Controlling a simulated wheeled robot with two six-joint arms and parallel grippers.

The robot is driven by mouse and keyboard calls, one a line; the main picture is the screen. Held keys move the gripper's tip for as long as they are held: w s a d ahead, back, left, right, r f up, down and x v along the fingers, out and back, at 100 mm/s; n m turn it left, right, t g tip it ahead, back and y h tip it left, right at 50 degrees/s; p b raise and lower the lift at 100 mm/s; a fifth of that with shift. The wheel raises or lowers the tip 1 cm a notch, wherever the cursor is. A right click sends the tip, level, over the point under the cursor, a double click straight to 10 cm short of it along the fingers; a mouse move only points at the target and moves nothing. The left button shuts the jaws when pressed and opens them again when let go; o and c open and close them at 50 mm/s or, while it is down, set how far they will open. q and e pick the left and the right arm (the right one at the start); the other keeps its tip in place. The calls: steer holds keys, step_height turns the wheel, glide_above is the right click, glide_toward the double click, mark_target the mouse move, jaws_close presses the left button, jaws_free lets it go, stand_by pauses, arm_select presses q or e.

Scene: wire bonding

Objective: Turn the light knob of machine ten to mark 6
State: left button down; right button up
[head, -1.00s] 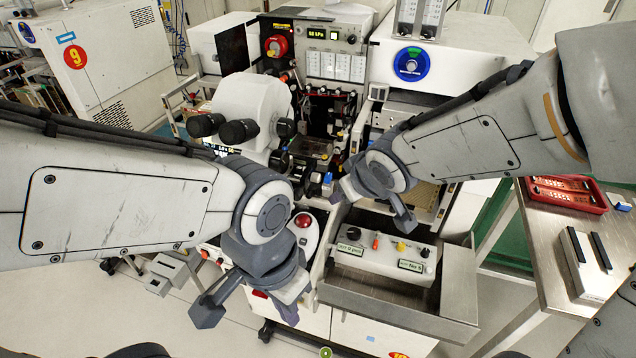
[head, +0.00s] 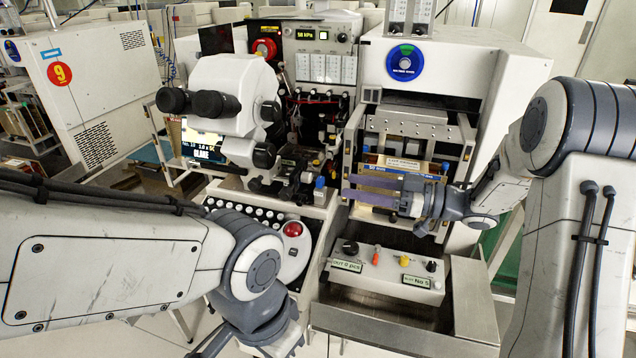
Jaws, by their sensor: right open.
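Machine ten stands in the middle with a white control box (head: 385,275) low at its front. The box carries a large black knob (head: 350,248) at left, an orange switch, a yellow knob (head: 404,261) and a small black knob (head: 431,266) at right. Small labels sit beside the knobs; I cannot tell which names the light, nor any knob's mark. My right gripper (head: 346,188) is open and empty, its two fingers pointing left above and behind the box, apart from the knobs. My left gripper (head: 228,345) is at the bottom edge, partly cut off; its jaws are unclear.
A microscope head (head: 220,105) stands at left of the machine. A red button (head: 292,229) is on a round-ended panel left of the box. A metal tray (head: 400,325) lies below and in front of the box. Machine nine (head: 95,85) is at far left.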

mark_target(311, 179)
steer(key=p+x, duration=0.1)
steer(key=x, duration=0.7)
steer(key=shift+w+a, duration=0.1)
steer(key=shift+a, duration=0.3)
jaws_close()
